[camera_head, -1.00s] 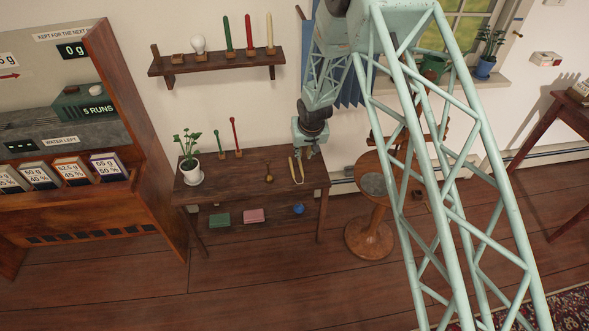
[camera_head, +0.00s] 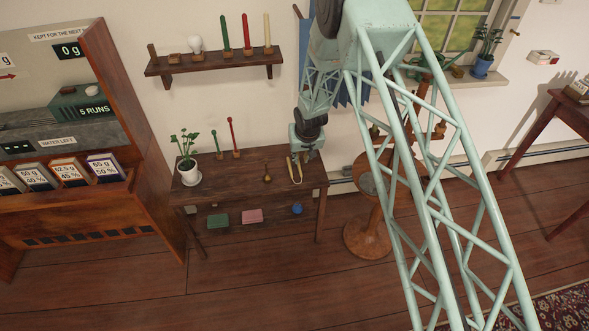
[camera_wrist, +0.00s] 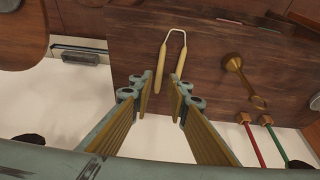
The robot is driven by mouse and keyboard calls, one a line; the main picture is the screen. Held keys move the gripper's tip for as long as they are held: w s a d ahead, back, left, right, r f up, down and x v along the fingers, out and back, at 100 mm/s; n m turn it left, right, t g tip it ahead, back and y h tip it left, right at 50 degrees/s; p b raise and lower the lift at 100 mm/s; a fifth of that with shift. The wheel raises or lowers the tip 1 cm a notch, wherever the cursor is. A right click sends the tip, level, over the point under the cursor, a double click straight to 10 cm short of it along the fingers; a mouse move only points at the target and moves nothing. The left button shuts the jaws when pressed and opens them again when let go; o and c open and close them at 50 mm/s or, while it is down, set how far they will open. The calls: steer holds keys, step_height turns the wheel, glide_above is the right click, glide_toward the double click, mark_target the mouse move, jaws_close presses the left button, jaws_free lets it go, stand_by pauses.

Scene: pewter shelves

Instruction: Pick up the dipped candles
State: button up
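The dipped candles (camera_head: 297,172) are a cream pair joined by a looped wick. They lie on the right part of the dark wooden side table (camera_head: 245,167). In the wrist view, the pair (camera_wrist: 160,68) is just past my fingertips, with its wick loop at the top. My gripper (camera_wrist: 162,88) is open and empty. The lower end of the left candle shows in the gap between the fingers, and the right candle's end is near the right fingertip. In the head view, my gripper (camera_head: 309,156) is just beside the candles; its fingers are small there.
A brass snuffer-like tool (camera_head: 267,174), a red taper (camera_head: 233,137), a green taper (camera_head: 217,142) and a potted plant (camera_head: 188,158) stand or lie left of the candles. A wall shelf (camera_head: 215,63) is above. A round wooden stand (camera_head: 368,234) is right of the table.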

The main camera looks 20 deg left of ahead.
mark_target(299, 166)
steer(key=shift+x, duration=1.85)
steer(key=shift+b+x, duration=0.55)
steer(key=shift+x, duration=2.05)
steer(key=shift+w+r, duration=0.1)
steer(key=shift+c, duration=0.3)
jaws_close()
